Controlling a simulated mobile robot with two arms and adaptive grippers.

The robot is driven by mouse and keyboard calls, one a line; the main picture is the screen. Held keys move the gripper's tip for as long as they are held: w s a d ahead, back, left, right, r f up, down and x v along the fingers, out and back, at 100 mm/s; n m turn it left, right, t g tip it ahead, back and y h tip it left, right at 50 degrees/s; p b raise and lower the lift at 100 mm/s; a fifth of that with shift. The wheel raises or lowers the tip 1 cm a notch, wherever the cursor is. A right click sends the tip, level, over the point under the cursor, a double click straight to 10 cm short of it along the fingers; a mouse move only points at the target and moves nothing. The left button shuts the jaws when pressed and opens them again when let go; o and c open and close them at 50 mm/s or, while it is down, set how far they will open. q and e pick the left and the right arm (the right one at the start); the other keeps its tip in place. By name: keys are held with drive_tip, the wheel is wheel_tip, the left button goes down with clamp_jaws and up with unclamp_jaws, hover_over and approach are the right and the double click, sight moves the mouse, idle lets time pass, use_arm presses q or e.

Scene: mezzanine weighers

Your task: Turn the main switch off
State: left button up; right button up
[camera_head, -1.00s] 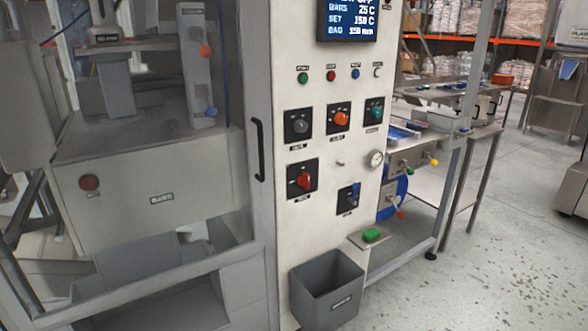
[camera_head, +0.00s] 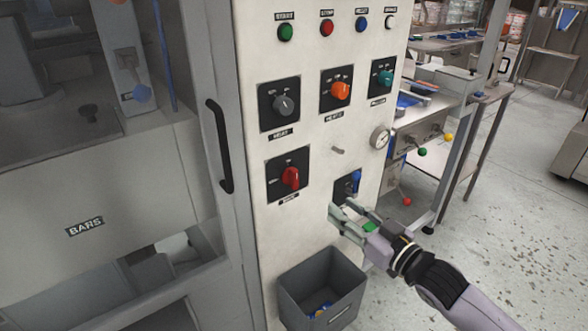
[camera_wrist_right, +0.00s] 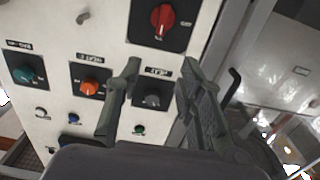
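The main switch is a red rotary knob (camera_head: 290,178) on a black square plate, low on the left of the white panel; its label below is too small to read surely. In the right wrist view the red knob (camera_wrist_right: 163,18) shows at the top, with the panel upside down. My right gripper (camera_head: 337,214) is open and empty, below and right of the red knob and apart from it. In the right wrist view its fingers (camera_wrist_right: 158,66) stand apart, with the grey knob (camera_wrist_right: 152,100) seen between them. My left gripper is not in view.
An orange knob (camera_head: 341,90), a teal knob (camera_head: 384,77) and a blue-handled switch (camera_head: 355,182) share the panel. A gauge (camera_head: 380,138) sits at its right edge. A grey bin (camera_head: 322,285) is below. A black door handle (camera_head: 219,146) is to the left.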

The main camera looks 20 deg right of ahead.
sight(297, 173)
drive_tip(key=p+x, duration=0.1)
drive_tip(key=x, duration=1.4)
drive_tip(key=shift+p, duration=0.3)
drive_tip(key=shift+w+a+f, duration=0.1)
drive_tip(key=shift+w+a, duration=0.15)
drive_tip(key=shift+w, duration=0.35)
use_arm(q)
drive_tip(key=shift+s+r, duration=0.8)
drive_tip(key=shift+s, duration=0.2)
use_arm(e)
drive_tip(key=shift+w, duration=0.1)
clamp_jaws()
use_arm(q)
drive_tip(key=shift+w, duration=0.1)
